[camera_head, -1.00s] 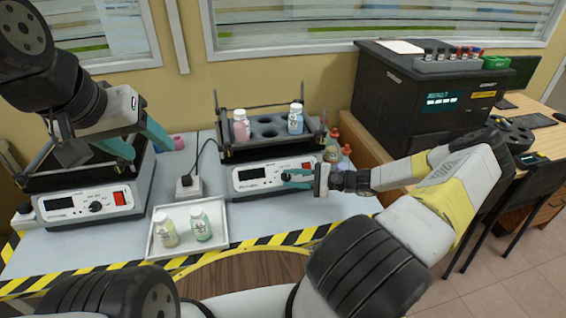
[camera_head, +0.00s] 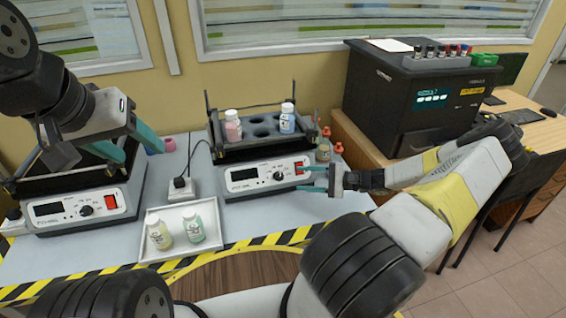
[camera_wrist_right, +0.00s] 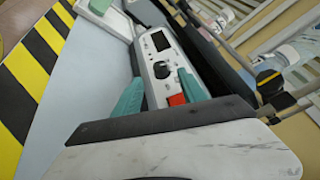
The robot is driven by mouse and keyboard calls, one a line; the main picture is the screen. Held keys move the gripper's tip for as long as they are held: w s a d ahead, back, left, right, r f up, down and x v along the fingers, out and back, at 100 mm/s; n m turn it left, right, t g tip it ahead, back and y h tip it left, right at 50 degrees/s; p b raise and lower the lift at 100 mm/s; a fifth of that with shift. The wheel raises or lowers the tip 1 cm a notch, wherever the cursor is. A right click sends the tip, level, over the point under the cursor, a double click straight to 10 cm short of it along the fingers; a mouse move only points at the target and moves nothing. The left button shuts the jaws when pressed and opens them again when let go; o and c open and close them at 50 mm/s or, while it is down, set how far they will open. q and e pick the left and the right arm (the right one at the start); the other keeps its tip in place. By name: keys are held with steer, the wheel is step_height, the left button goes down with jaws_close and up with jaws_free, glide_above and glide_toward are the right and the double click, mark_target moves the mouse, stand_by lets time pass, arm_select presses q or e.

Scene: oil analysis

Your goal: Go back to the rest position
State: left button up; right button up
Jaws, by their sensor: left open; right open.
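My left gripper (camera_head: 130,148) is open and empty above the left heating device (camera_head: 75,210), at the left of the head view. My right gripper (camera_head: 303,178) is open and empty in front of the right heating device (camera_head: 243,175), near its red switch (camera_head: 302,167). In the right wrist view its two teal fingers (camera_wrist_right: 160,88) stand apart, with the device's front panel (camera_wrist_right: 158,68), knob and red switch between and beyond them. Nothing is between the fingers.
A white tray (camera_head: 153,257) holds a yellow bottle (camera_head: 159,233) and a green bottle (camera_head: 193,226). A pink bottle (camera_head: 233,127) and a blue-labelled bottle (camera_head: 287,118) stand in the right device's rack. A black analyser (camera_head: 400,100) stands at the right. Striped tape marks the table's front edge.

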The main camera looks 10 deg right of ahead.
steer(key=shift+s+d, duration=0.2)
steer(key=shift+d, duration=0.15)
steer(key=shift+r, duration=0.1)
steer(key=s+a+r+n+g+h, duration=0.4)
steer(key=r+n+h, duration=0.1)
steer(key=r, duration=0.5)
steer(key=s+a+r+n+g+h, duration=0.3)
steer(key=s+a+r+n+h, duration=0.15)
steer(key=r, duration=0.55)
steer(key=s+a+r+n+t+h, duration=0.2)
steer(key=s+r+t, duration=0.4)
steer(key=s+r, duration=0.7)
steer(key=shift+r+n+h, duration=0.35)
steer(key=shift+r+h, duration=0.3)
steer(key=shift+r, duration=0.1)
steer(key=shift+a, duration=0.1)
